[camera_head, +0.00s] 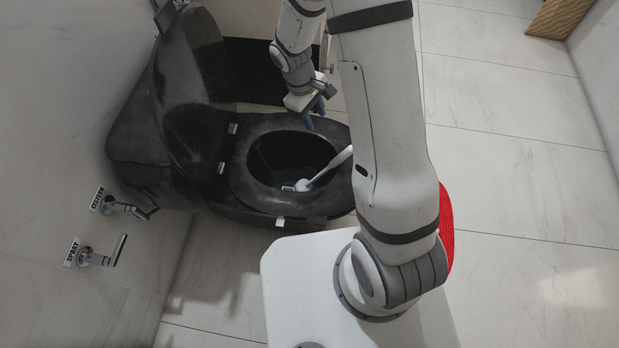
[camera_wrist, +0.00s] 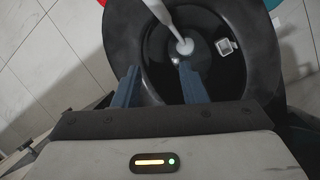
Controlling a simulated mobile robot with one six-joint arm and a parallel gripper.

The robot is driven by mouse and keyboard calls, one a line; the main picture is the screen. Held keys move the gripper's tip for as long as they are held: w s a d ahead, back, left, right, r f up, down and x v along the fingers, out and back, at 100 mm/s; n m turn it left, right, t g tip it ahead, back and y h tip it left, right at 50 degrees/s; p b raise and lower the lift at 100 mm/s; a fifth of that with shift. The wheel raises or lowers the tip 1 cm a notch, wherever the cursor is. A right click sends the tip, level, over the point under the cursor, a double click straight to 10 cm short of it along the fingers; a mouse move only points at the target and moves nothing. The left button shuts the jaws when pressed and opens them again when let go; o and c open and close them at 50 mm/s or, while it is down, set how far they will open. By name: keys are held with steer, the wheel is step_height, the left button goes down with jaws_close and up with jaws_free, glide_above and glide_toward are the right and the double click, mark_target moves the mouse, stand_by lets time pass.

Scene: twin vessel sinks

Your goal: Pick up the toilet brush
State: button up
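The white toilet brush (camera_head: 328,168) leans in the open black toilet (camera_head: 262,196). Its head (camera_head: 303,185) is down in the bowl and its handle slants up to the right over the seat, where my arm hides its upper end. In the wrist view the brush head (camera_wrist: 186,46) shows inside the bowl, with the handle running up out of the frame. My gripper (camera_head: 314,115) is above the rear right part of the seat. In the wrist view its two blue fingers (camera_wrist: 159,72) are apart with nothing between them; the brush is beyond them, untouched.
The toilet lid (camera_head: 200,110) stands raised at the left. A red object (camera_head: 446,228) is partly hidden behind my arm. The tiled floor at right (camera_head: 530,190) is clear.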

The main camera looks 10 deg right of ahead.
step_height(320, 180, down, 19)
steer(key=a+n+b, duration=0.3)
steer(key=b, duration=0.2)
steer(key=n+g+h+b, duration=0.1)
steer(key=n+b, duration=0.1)
glide_toward(311, 182)
steer(key=x, duration=0.5)
steer(key=shift+w+a+f, duration=0.1)
steer(key=shift+f, duration=0.25)
steer(key=b+x, duration=0.1)
steer(key=x, duration=0.1)
steer(key=b+x, duration=0.2)
steer(key=x, duration=0.1)
steer(key=shift+w+d+f, duration=0.15)
steer(key=shift+d+f, duration=0.05)
steer(key=shift+f, duration=0.1)
steer(key=shift+c, duration=0.2)
steer(key=shift+r, duration=0.1)
jaws_close()
